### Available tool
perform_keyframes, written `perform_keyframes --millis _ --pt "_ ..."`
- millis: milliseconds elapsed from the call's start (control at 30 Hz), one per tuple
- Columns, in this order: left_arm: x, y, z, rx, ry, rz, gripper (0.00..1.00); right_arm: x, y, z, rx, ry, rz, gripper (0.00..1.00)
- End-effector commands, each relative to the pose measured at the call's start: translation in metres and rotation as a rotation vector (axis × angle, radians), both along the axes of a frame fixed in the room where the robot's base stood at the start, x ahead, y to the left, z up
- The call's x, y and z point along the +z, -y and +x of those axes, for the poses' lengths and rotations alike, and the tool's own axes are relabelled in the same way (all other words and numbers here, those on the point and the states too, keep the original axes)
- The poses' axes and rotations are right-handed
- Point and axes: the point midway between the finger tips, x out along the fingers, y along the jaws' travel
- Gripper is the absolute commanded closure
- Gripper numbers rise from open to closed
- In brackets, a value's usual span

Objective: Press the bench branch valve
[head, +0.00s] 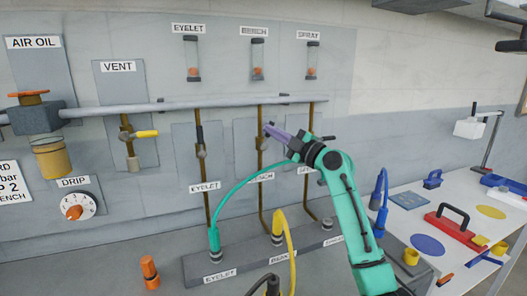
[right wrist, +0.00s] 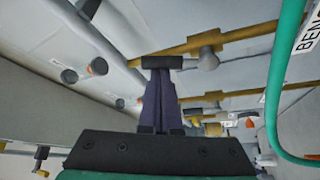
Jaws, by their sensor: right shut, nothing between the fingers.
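The bench branch valve (head: 262,143) sits on the middle brass drop pipe under the BENCH sight tube (head: 257,60). Its grey hub shows in the head view, but my gripper covers the handle. My right gripper (head: 270,129) is shut and empty, its purple fingers reaching in from the right at handle height. In the right wrist view the closed fingertips (right wrist: 161,72) meet a dark bar (right wrist: 162,62), apparently the valve handle, lying along the pipe beside the grey hub (right wrist: 208,60). I cannot tell whether they press on it. My left gripper is not in view.
The eyelet valve (head: 200,150) stands to the left, its dark handle along the pipe. The vent valve's yellow handle (head: 147,133) points sideways. A teal hose (head: 222,195) and a yellow hose (head: 291,245) rise from the lower block. A white table (head: 465,190) holds tools at right.

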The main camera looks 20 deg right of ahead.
Motion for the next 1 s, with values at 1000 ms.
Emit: perform_keyframes --millis 1000 --pt "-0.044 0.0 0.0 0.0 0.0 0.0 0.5 -0.032 0.034 0.003 0.002 -0.064 0.928 1.0"
